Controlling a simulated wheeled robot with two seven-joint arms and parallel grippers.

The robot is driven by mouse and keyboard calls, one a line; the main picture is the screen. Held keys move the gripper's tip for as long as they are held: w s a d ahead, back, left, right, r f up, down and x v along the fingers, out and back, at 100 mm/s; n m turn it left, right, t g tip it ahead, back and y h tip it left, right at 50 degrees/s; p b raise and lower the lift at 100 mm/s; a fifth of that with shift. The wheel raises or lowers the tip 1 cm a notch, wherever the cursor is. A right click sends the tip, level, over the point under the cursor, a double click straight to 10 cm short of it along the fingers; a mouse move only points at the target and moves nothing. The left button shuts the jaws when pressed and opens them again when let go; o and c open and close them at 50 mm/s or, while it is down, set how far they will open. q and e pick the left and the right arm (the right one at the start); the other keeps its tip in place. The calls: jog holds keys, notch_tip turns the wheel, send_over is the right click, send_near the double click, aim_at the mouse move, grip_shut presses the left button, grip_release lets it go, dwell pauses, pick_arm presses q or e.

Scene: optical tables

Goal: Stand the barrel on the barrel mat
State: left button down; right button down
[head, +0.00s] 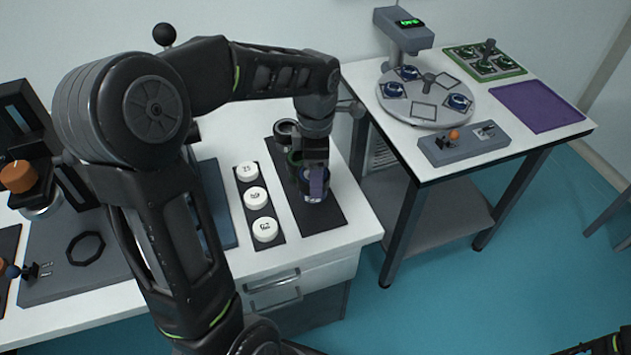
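Short dark barrels stand in a row on a black mat (326,212) on the left table: a black one (286,130) at the back, a green-banded one (294,158) partly hidden by my gripper, and a purple-blue one (314,198) in front. My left gripper (315,180) points down at the front barrel, its fingers at the barrel's upper part. I cannot tell whether they are closed on it. A flat, empty purple mat (538,107) lies on the right table; I cannot tell which mat is the barrel mat. My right gripper is out of view.
White numbered discs (255,198) sit on a black strip beside the barrels. The right table (385,95) bears a round turntable (428,112), a grey switch box (464,143) and a green-edged tray (485,62). A floor gap separates the tables.

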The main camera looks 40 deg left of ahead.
pick_arm(q)
jog(key=shift+f, duration=1.65)
jog(key=shift+f, duration=0.15)
jog(key=c, duration=0.6)
grip_release()
notch_tip(320, 180, up, 12)
jog(key=shift+s+r, duration=0.1)
jog(key=shift+r, duration=0.05)
